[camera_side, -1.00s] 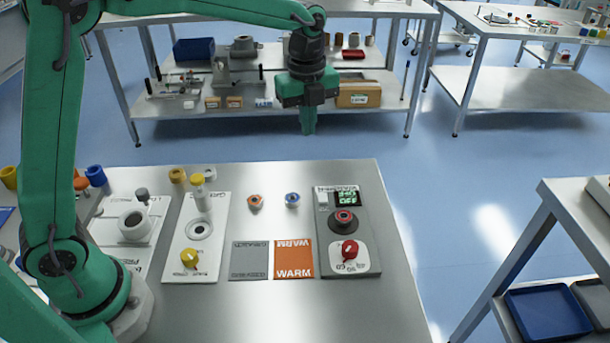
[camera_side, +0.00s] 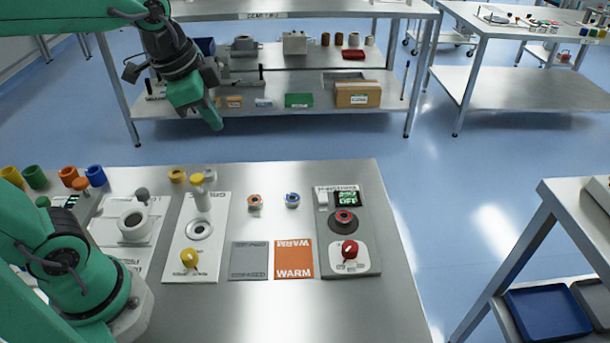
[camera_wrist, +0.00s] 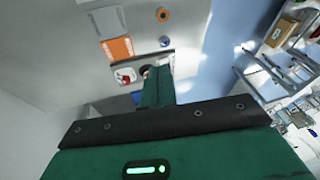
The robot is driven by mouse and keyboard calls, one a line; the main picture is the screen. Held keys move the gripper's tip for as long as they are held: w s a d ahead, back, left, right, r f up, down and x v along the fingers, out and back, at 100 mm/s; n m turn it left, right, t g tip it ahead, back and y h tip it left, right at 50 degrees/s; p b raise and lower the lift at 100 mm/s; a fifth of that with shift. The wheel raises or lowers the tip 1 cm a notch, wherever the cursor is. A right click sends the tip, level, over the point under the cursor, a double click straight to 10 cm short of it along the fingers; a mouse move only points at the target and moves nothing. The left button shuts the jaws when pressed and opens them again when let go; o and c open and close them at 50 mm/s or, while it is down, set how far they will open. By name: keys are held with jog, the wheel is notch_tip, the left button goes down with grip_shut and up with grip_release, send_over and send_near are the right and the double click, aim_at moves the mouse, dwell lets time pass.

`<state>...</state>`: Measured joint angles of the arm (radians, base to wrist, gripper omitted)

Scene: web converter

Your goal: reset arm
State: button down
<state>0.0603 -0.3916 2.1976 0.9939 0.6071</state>
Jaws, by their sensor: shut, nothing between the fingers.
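My gripper (camera_side: 216,124) is up in the air at the upper left of the side view, past the table's far edge. It is shut and empty, with its fingers tilted down to the right. In the wrist view my gripper (camera_wrist: 160,68) shows as closed green fingers over the worktable. My arm comes in from the left edge, and its upper part is partly out of frame.
The worktable (camera_side: 240,315) holds a heater panel (camera_side: 368,262) with a red knob, a panel with a yellow knob (camera_side: 189,258), an orange WARM mat (camera_side: 293,260), a grey mat (camera_side: 248,260) and two small rings (camera_side: 255,202). A shelf bench (camera_side: 270,98) stands behind.

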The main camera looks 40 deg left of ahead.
jog(key=s+a+f+n+t, duration=0.1)
jog(key=s+f+n, duration=0.1)
jog(key=s+n, duration=0.5)
jog(key=shift+s+a+f+n+t, duration=0.3)
jog(key=shift+s+a, duration=0.05)
jog(key=shift+a, duration=0.05)
